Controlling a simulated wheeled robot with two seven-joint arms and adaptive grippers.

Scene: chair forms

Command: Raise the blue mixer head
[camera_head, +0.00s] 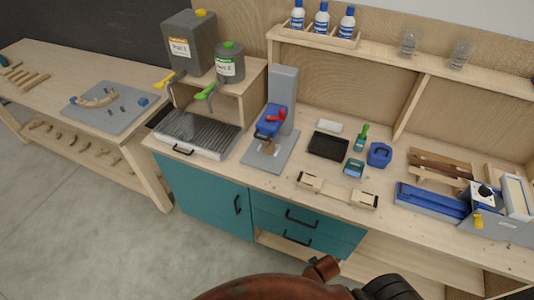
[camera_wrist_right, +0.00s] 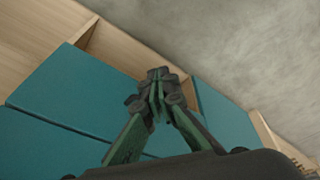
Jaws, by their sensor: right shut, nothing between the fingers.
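The blue mixer head (camera_head: 270,122) is on the grey mixer stand (camera_head: 284,90), above the grey base plate (camera_head: 257,156) on the workbench. A red lever (camera_head: 276,116) is on the head's right side. A brown stirring part (camera_head: 268,148) shows just below the head. My right gripper (camera_wrist_right: 159,80) is shut and empty in the right wrist view, in front of the teal cabinet fronts and well away from the mixer. The head view shows part of my arm at the bottom, but no gripper fingers. My left gripper is not in view.
Left of the mixer is a grated metal tray (camera_head: 195,130) below two grey containers (camera_head: 190,42). Right of it are a black tray (camera_head: 328,146) and a blue box (camera_head: 379,155). A wooden two-handled piece (camera_head: 338,190) lies at the bench's front edge, above teal drawers (camera_head: 300,224).

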